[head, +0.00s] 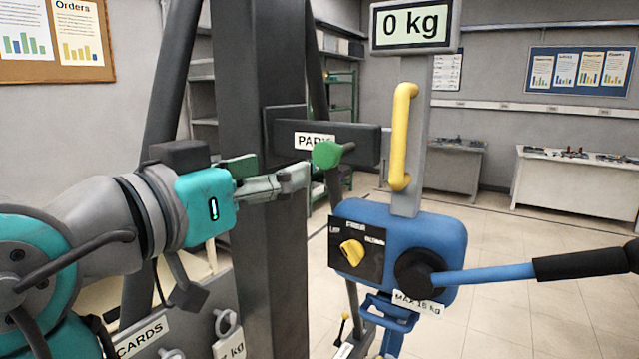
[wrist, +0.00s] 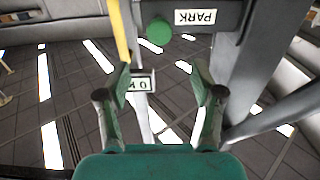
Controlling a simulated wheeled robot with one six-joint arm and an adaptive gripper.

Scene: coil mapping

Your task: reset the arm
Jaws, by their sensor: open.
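My gripper (head: 270,172) is at the left of centre in the head view, teal-bodied and pointing right, level with the dark bar carrying the PARK label (head: 314,141). In the wrist view my gripper (wrist: 161,85) has its two fingers spread wide, with nothing between them. The green knob (head: 327,154) on the PARK bar is just right of the fingertips in the head view. It also shows beyond the fingers in the wrist view (wrist: 159,32). I cannot tell the exact gap.
A blue hoist body (head: 440,233) with a yellow dial (head: 352,252), yellow handle (head: 402,130) and "0 kg" display (head: 412,26) stands to the right. Its blue lever (head: 490,275) sticks out right. A dark column (head: 248,80) rises behind my gripper. Benches stand far back.

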